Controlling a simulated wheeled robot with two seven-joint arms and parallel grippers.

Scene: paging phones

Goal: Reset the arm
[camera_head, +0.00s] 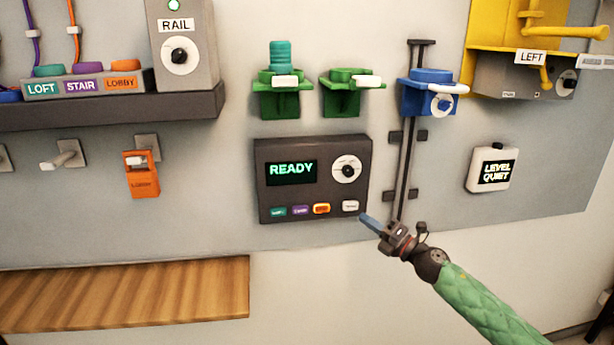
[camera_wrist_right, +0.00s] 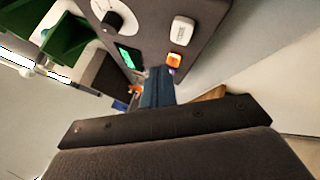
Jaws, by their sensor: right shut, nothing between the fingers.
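My right gripper (camera_head: 370,221) is shut and empty, at the lower right corner of the dark control panel (camera_head: 262,185). Its green-sleeved arm comes in from the lower right. The panel's screen (camera_head: 291,171) reads READY, with a white dial (camera_head: 347,169) beside it and a row of coloured buttons below. In the right wrist view the shut blue fingers (camera_wrist_right: 157,88) point toward the panel (camera_wrist_right: 185,65), near an orange lit button (camera_wrist_right: 174,60) and a white button (camera_wrist_right: 182,30). I cannot tell whether the fingertips touch the panel. My left gripper does not show.
Two green holders (camera_head: 282,101) (camera_head: 347,98) and a blue holder (camera_head: 424,100) on a vertical rail (camera_head: 405,170) stick out above. A dark shelf (camera_head: 110,108) is at the upper left. A wooden surface (camera_head: 130,292) lies lower left. A white LEVEL QUIET box (camera_head: 491,167) hangs at right.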

